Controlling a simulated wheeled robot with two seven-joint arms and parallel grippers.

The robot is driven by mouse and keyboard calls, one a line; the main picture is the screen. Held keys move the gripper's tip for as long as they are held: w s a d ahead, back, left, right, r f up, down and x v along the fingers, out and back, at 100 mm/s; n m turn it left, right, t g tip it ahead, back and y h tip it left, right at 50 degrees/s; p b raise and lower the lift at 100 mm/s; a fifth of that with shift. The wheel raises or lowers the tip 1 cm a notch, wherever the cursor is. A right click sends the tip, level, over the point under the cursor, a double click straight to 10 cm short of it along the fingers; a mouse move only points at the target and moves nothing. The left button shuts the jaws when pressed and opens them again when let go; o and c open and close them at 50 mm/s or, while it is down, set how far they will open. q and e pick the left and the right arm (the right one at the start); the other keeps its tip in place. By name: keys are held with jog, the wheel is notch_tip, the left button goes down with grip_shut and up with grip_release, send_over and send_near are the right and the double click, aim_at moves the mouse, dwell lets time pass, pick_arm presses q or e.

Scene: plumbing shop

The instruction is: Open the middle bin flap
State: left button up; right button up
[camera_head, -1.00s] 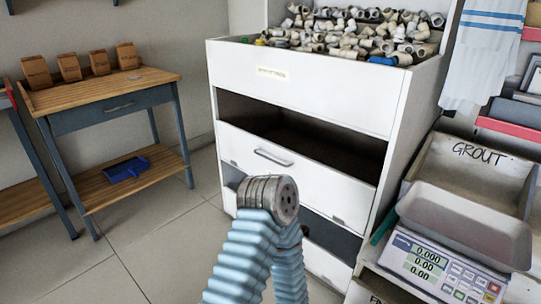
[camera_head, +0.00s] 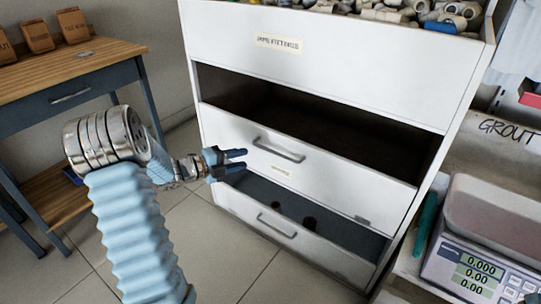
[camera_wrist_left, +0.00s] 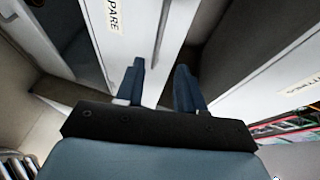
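The white bin cabinet has a middle flap (camera_head: 330,168) with a metal bar handle (camera_head: 278,150) and a small label below it. A dark opening shows above this flap. My left gripper (camera_head: 245,159) is open and appears empty, its fingers pointing right in front of the flap's left part, left of the handle. In the left wrist view the two fingers (camera_wrist_left: 160,88) are apart, with a white panel marked "PARE" (camera_wrist_left: 122,35) behind the left one. Whether the fingers touch the flap is unclear. My right gripper is not in view.
The upper panel (camera_head: 330,65) reads "PIPE FITTINGS", with fittings heaped above it. A lower flap (camera_head: 300,245) with a handle (camera_head: 276,226) sits below. A scale (camera_head: 475,265) stands at right, a wooden table (camera_head: 60,75) at left. Floor is clear in front.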

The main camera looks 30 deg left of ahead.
pick_arm(q)
jog(key=x, duration=1.1)
jog(key=shift+w+d+f, duration=0.15)
jog(key=shift+w+d, duration=0.05)
jog(key=shift+d, duration=0.05)
grip_shut()
